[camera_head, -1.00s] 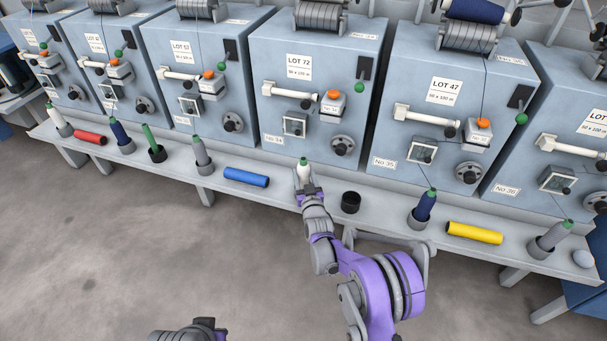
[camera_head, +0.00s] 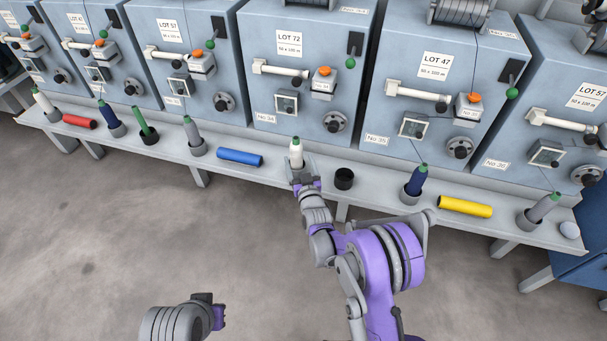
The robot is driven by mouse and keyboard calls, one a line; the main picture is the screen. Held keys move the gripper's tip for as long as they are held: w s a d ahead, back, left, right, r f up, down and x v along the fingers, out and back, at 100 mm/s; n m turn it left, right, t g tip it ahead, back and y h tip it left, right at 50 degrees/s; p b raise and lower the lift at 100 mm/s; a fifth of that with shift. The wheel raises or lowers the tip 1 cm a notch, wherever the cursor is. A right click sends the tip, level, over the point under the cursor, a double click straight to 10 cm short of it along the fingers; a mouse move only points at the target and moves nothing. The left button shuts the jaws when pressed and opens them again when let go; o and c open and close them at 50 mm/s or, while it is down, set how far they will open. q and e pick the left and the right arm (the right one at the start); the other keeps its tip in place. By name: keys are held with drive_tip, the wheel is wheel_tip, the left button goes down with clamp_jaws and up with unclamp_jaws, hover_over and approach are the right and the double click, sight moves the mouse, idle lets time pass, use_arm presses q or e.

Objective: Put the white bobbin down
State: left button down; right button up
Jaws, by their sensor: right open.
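The white bobbin (camera_head: 296,154) with a green tip stands upright at the shelf in front of the machine marked LOT 72. My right gripper (camera_head: 299,178) is open at the bobbin's lower part, on the near side. The gripper hides the bobbin's base, so I cannot tell what it rests on. My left gripper (camera_head: 217,315) shows at the bottom of the view, far from the shelf; its jaws are not clear.
On the shelf (camera_head: 271,177), an empty black cup (camera_head: 344,179) stands right of the white bobbin. A blue tube (camera_head: 240,158) lies to its left. A dark blue bobbin (camera_head: 416,181) and a yellow tube (camera_head: 465,207) are farther right. Machines line the back.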

drive_tip(key=s+d+r+g+h, duration=0.1)
drive_tip(key=s+d+r+g, duration=0.3)
drive_tip(key=s, duration=0.5)
drive_tip(key=s+d+r+g+h, duration=0.15)
drive_tip(key=s+d+r, duration=0.3)
drive_tip(key=s, duration=0.45)
drive_tip(key=s+d+f+m+g, duration=0.1)
drive_tip(key=s+d+g, duration=0.3)
drive_tip(key=s, duration=1)
drive_tip(key=s+d+m+g, duration=0.1)
drive_tip(key=s+d+g, duration=0.2)
drive_tip(key=s, duration=1.1)
drive_tip(key=shift+d+f+g+h+p, duration=0.35)
drive_tip(key=shift+d+f+h, duration=0.1)
drive_tip(key=shift+d, duration=0.15)
drive_tip(key=shift+r, duration=0.15)
